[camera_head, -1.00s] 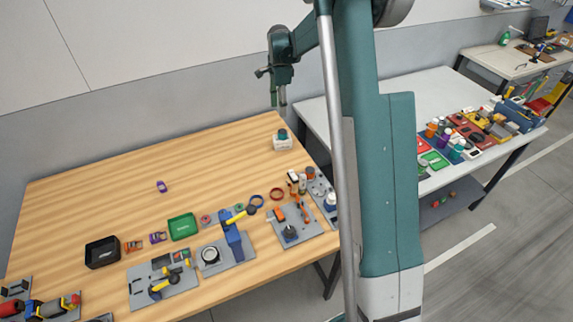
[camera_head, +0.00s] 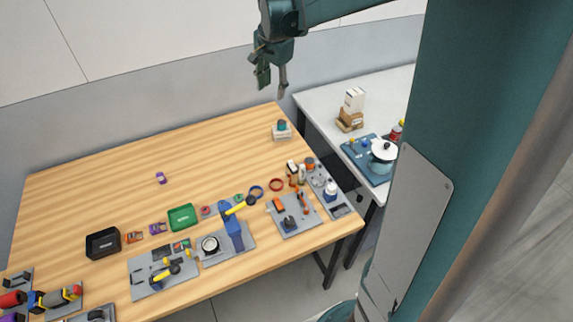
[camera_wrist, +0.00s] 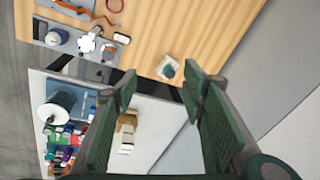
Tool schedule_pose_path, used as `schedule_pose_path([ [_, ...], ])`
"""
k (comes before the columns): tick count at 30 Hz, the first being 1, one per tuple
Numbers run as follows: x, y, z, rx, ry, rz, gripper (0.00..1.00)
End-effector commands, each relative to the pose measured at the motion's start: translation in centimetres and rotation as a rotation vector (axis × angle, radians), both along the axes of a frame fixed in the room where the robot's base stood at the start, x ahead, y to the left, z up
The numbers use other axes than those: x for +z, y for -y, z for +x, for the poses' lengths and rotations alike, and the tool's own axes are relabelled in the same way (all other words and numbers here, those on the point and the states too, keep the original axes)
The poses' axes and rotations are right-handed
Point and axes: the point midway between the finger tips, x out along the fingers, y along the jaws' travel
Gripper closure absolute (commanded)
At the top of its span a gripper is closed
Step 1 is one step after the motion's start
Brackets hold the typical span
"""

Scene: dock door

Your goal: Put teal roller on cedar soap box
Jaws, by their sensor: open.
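A small teal object (camera_head: 282,125), which looks like the teal roller, sits on top of a pale box (camera_head: 282,134) near the back right corner of the wooden table. The pair also shows in the wrist view, teal object (camera_wrist: 169,71) and pale box (camera_wrist: 163,66). I cannot read the box's label, so I cannot tell if it is the cedar soap box. My gripper (camera_head: 273,82) is open and empty, high above the table with fingers pointing down. In the wrist view its fingers (camera_wrist: 158,90) are wide apart, with the pale box beyond them.
On the white table (camera_head: 312,104) to the right stand brown and white boxes (camera_head: 350,118) and a lidded pot (camera_head: 382,157) on a blue mat.

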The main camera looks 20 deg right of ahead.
Motion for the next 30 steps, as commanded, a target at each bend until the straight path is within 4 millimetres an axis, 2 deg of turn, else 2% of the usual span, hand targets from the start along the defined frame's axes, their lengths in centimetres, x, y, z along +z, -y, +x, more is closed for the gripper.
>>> schedule_pose_path([
  [6, 2.2, -1.7, -3.9, 0.118, 0.038, -0.031, 0.58],
  [15, 4.2, -3.9, -9.1, 0.279, 0.09, -0.077, 0.58],
  [30, 5.8, -6.9, -17.9, 0.542, 0.175, -0.172, 0.58],
])
